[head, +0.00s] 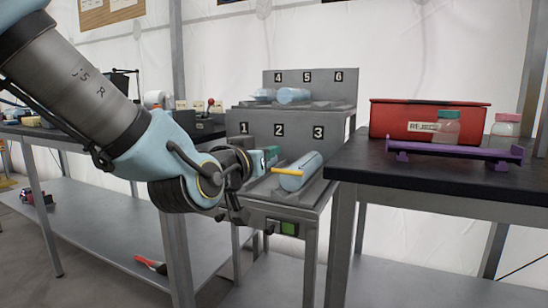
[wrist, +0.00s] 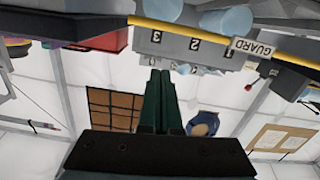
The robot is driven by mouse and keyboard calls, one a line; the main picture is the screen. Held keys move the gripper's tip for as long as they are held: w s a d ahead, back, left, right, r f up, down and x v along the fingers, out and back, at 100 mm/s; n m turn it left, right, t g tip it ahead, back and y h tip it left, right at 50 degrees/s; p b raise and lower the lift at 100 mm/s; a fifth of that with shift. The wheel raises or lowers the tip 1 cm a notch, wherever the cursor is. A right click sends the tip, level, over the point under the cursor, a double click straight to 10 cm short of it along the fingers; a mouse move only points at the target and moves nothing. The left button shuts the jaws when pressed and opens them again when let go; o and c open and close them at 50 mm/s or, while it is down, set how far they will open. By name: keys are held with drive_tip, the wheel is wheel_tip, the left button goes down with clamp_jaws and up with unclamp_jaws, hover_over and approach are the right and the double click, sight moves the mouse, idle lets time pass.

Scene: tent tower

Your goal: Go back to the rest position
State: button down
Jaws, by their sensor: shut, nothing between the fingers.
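My gripper (wrist: 160,74) shows in the wrist view as two dark green fingers pressed together, with nothing between them. In the head view my arm reaches in from the upper left, and its wrist is in front of the left part of the grey numbered stand (head: 345,128). The fingertips are hard to make out there. A light blue cylinder (head: 302,172) lies at the stand's lower level near number 3. More light blue pieces (head: 293,95) lie on the upper level. My wrist hides part of the lower level near numbers 1 and 2.
A yellow guard bar (wrist: 206,35) crosses the stand's front. At right, a dark table (head: 440,178) carries a red reject bin (head: 385,118), a purple rack (head: 455,148) and jars (head: 507,125). A grey bench (head: 100,225) stands at left, partly behind my arm.

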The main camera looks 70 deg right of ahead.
drive_tip(key=a, duration=0.8)
drive_tip(key=shift+w, duration=0.25)
drive_tip(key=shift+r, duration=0.1)
drive_tip(key=w+a+f+n+t+y, duration=0.2)
drive_tip(key=w+f, duration=0.1)
drive_tip(key=w, duration=0.5)
drive_tip(key=w+a+f+n+t+y, duration=0.1)
drive_tip(key=w+a+f+t+y, duration=0.2)
drive_tip(key=w, duration=0.5)
drive_tip(key=w+a+f+n+t+y, duration=0.1)
drive_tip(key=w+a+f+n+y, duration=0.2)
drive_tip(key=w+a+f, duration=0.35)
drive_tip(key=w+a+f+n+t+y, duration=0.1)
drive_tip(key=w+a+f+n+y, duration=0.15)
drive_tip(key=w+a, duration=0.7)
drive_tip(key=a+f+n+g+y, duration=0.2)
drive_tip(key=a+f+n+y, duration=0.15)
drive_tip(key=a, duration=1.15)
drive_tip(key=a+f+n+g+y, duration=0.2)
drive_tip(key=a+f+n+y, duration=0.15)
drive_tip(key=a, duration=1.15)
wheel_tip(320, 180, up, 25)
drive_tip(key=p, duration=2.6)
drive_tip(key=shift+a+r+n, duration=0.2)
drive_tip(key=shift+a+n, duration=0.25)
